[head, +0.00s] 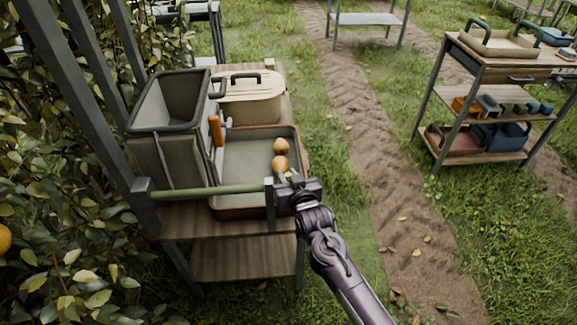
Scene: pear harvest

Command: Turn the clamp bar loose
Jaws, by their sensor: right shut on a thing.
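The clamp bar (205,191) is a green rod lying level across the front of the wooden stand, with a grey bracket at its left end and a grey upright plate at its right end. My right gripper (283,192) is at the bar's right end, shut on it by the upright plate. The fingertips are partly hidden there. My left gripper is not in view.
A deep grey bin (164,158), a lidded beige box (247,101) and an orange handle (216,131) stand close by. A shelf cart (484,96) stands right, beyond a dirt path.

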